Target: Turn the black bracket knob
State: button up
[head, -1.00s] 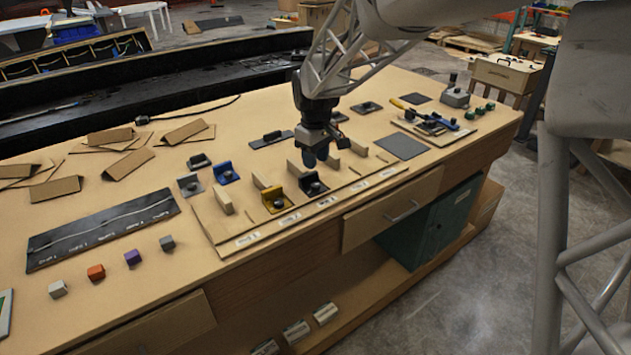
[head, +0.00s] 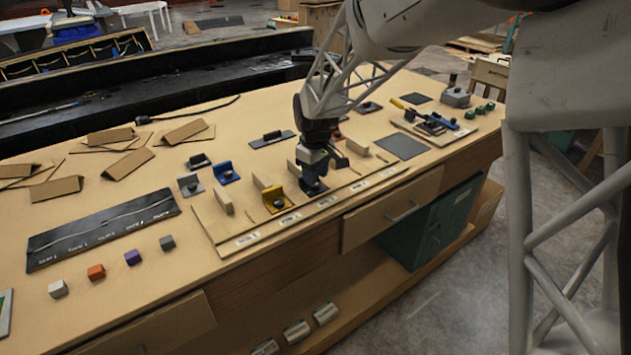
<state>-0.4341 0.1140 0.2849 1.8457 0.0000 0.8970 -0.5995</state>
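The black bracket (head: 314,190) stands in the row of slots on the wooden board, right of the yellow bracket (head: 275,200). My gripper (head: 313,178) points down right at the black bracket and covers most of it, including its knob. The fingers are small and dark against the dark bracket. I cannot tell whether they are closed on the knob, around it or only touching it.
A blue bracket (head: 227,173) and a grey bracket (head: 190,185) stand behind the board to the left. Wooden dividers (head: 224,201) rise between the slots. A dark grey pad (head: 401,146) lies to the right. Several coloured cubes (head: 132,257) sit at the front left.

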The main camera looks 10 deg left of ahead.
jog(key=shift+f, duration=1.3)
jog(key=shift+c, duration=0.5)
jog(key=c, duration=0.6)
